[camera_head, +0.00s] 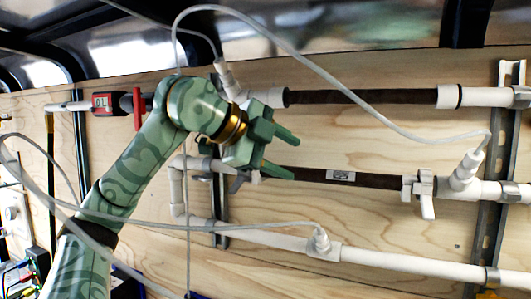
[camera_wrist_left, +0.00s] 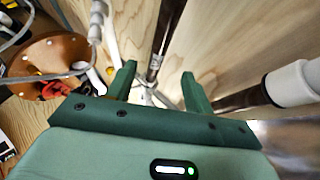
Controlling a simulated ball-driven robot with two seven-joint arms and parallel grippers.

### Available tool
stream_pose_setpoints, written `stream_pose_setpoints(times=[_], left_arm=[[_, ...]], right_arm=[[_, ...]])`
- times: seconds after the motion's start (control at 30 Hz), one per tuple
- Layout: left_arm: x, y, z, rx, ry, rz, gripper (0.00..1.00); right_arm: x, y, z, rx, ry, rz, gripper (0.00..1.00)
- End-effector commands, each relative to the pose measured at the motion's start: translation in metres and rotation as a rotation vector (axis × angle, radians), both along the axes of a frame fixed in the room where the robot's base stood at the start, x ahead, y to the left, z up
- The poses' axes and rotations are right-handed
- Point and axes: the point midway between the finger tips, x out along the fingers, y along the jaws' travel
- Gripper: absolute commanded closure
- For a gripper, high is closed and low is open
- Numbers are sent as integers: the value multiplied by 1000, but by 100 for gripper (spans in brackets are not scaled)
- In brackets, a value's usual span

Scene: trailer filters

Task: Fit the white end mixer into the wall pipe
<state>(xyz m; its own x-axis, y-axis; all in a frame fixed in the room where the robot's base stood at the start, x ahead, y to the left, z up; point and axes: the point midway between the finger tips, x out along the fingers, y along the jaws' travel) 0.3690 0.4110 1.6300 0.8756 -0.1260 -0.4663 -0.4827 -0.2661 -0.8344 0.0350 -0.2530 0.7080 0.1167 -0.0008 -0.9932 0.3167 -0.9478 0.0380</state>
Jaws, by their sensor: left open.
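My left gripper (camera_head: 293,157) is open in front of the plywood wall, by the left end of the middle dark wall pipe (camera_head: 385,181). Its two green fingers point right. In the left wrist view the open fingers (camera_wrist_left: 158,80) straddle the line of a dark pipe (camera_wrist_left: 160,35), with small white parts beyond the palm edge. I see nothing clearly held. A white fitting (camera_head: 250,178) at the pipe's left end is partly hidden by the gripper. I cannot tell which white piece is the end mixer. My right gripper is not in view.
An upper dark pipe (camera_head: 365,97) and a lower white pipe (camera_head: 400,263) run along the wall. A white valve (camera_head: 425,191) sits on the middle pipe's right. Thin grey hoses (camera_head: 330,72) loop around my arm. A round brown surface (camera_wrist_left: 45,58) holds small items.

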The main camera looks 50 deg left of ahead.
Motion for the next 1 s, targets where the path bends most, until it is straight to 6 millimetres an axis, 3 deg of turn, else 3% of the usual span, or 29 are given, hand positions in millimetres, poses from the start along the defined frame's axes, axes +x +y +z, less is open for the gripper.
stream_pose_setpoints(times=[0.1, 0.3, 1.0], left_arm=[[-22, 4, 11, 2, -2, 3, 48], [-41, 6, 22, 0, -1, 0, 48], [-43, 6, 23, 0, 0, -1, 48]], right_arm=[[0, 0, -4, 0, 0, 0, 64], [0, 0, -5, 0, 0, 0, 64], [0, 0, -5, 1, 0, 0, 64]])
